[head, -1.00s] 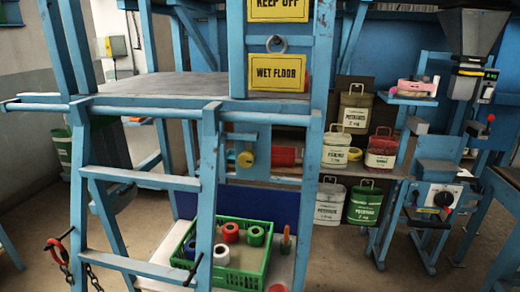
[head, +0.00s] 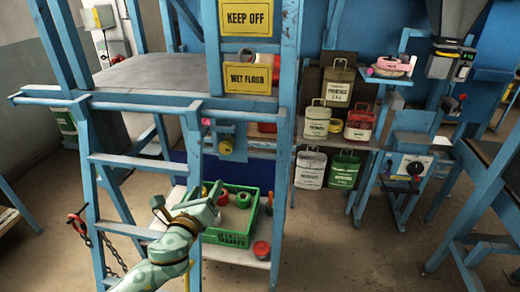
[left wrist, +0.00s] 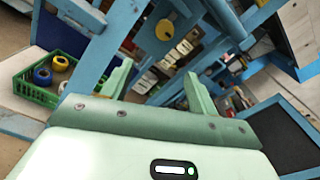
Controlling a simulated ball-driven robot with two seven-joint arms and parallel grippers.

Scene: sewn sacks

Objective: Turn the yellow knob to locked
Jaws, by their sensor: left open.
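The yellow knob (head: 226,147) sits on a blue plate (head: 240,136) fixed to the blue frame, beside the ladder's right rail. It also shows in the left wrist view (left wrist: 165,31), near the top. I cannot read the knob's setting or any locked mark. My left gripper (head: 209,198) is below the knob in the head view, in front of the lower shelf and apart from the knob. In the left wrist view its two pale green fingers (left wrist: 160,88) stand apart with nothing between them. My right gripper is not in view.
A blue ladder (head: 140,161) stands in front of the frame, with a red hook and chain (head: 78,222) at its left. A green crate (head: 228,239) holds several rolls on the lower shelf.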

